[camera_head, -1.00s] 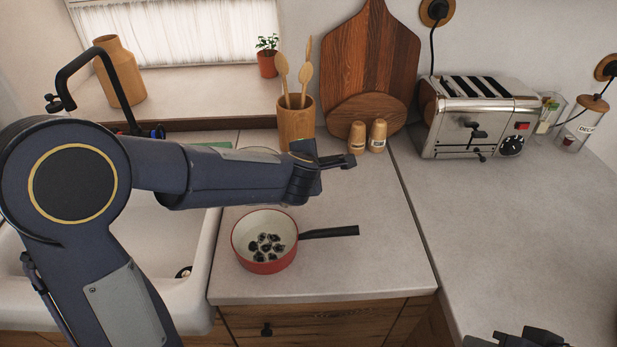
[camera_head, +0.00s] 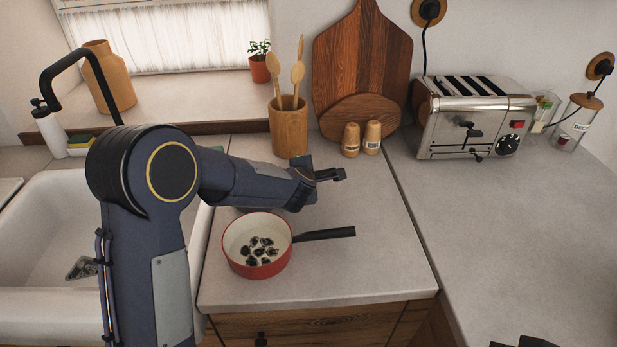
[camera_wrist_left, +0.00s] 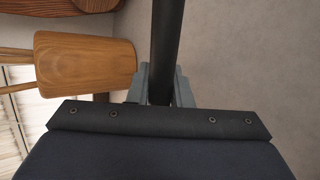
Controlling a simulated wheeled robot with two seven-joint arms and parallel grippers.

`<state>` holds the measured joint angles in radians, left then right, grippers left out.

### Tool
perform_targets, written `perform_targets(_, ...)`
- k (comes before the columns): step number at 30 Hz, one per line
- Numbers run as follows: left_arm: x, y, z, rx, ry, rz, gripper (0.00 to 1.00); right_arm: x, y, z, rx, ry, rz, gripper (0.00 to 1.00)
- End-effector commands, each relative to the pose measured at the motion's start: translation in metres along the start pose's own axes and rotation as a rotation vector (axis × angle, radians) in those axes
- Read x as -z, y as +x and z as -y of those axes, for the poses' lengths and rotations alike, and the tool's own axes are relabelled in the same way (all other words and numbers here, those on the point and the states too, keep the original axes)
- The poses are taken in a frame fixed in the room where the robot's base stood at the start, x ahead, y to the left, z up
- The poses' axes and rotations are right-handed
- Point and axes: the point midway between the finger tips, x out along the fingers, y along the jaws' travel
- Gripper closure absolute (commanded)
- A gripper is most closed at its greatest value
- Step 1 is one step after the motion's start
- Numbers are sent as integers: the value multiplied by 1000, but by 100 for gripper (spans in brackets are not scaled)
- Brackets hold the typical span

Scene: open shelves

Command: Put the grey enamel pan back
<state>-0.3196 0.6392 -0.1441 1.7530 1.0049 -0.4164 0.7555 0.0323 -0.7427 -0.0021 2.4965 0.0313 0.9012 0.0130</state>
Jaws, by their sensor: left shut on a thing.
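My left gripper (camera_head: 328,174) is over the counter, behind the red pan, and is shut on a dark, rod-like handle (camera_wrist_left: 167,45). The handle runs up and out of the top of the left wrist view. What it belongs to cannot be made out, and no grey pan body shows clearly; my left arm covers part of the counter. A red pan (camera_head: 258,271) with a white inside and a black handle (camera_head: 326,234) stands upright on the counter, holding several dark round pieces. Of my right gripper (camera_head: 525,343) only dark parts show at the lower right edge.
A wooden utensil cup (camera_head: 289,129), two wooden shakers (camera_head: 361,139), a cutting board (camera_head: 362,65) and a toaster (camera_head: 477,117) stand along the back. A white sink (camera_head: 35,225) lies left. The counter right of the red pan (camera_head: 510,235) is clear.

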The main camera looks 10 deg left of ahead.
Motion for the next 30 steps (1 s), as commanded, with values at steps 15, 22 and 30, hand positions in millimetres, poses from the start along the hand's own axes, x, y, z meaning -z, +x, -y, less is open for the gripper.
perform_targets(15,0,0,1,0,0,0,60,0,1,0,0,0,0,71)
perform_targets(22,-1,-4,-2,-1,0,1,60,0,-1,0,0,0,0,71)
perform_targets(30,-1,-54,-3,-2,-1,3,60,2,-4,2,0,0,0,71)
